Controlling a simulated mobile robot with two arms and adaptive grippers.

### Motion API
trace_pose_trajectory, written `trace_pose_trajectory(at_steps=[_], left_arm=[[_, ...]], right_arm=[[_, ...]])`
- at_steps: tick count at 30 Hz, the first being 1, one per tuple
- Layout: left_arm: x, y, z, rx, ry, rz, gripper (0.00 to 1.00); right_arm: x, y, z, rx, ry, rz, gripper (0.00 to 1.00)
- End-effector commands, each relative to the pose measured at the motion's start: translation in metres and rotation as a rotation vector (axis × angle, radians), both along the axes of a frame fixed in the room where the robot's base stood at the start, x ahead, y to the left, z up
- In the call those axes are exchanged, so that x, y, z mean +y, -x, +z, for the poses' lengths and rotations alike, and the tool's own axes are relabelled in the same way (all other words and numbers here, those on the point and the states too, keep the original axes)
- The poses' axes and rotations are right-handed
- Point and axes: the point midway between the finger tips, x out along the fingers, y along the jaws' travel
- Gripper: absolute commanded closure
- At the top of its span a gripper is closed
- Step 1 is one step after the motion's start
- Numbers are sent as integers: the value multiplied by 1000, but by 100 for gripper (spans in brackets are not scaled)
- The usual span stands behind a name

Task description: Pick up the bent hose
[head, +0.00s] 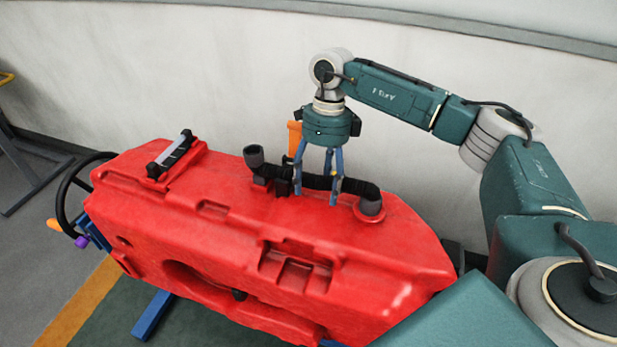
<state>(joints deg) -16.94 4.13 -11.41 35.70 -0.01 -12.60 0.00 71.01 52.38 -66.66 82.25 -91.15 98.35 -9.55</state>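The bent hose (317,182) is black and ribbed, with a grey upturned open end at its left and a downturned end at its right. It lies along the top of the red tank (225,215), its right end meeting a round red port. My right gripper (318,200) points straight down over the middle of the hose. Its blue fingers are spread apart, and their tips reach down to hose level; I cannot tell whether they touch it. My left gripper is not in view.
A black-and-grey handle piece (173,153) stands on the tank's left top. An orange part (294,138) rises behind the hose. A black wheel-like ring (72,195) is at the tank's left end. A pale wall (180,70) stands behind.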

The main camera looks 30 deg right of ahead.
Motion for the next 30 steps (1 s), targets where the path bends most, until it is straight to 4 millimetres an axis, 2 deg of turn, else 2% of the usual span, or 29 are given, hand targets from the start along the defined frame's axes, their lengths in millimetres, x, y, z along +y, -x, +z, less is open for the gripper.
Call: trace_pose_trajectory(at_steps=[1, 8, 9, 20, 26, 30], left_arm=[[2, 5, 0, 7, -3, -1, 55], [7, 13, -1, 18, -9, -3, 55], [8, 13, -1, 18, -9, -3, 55], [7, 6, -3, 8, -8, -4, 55], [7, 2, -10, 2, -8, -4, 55], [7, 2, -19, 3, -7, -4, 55]], right_arm=[[0, 0, 0, 0, 0, 0, 43], [0, 0, 0, 1, 1, -1, 88], [0, 0, 1, 0, 0, -1, 90], [-1, -1, 8, -2, 1, -2, 90], [0, -2, 35, -7, 0, -1, 91], [1, -3, 71, -9, -1, -1, 91]])
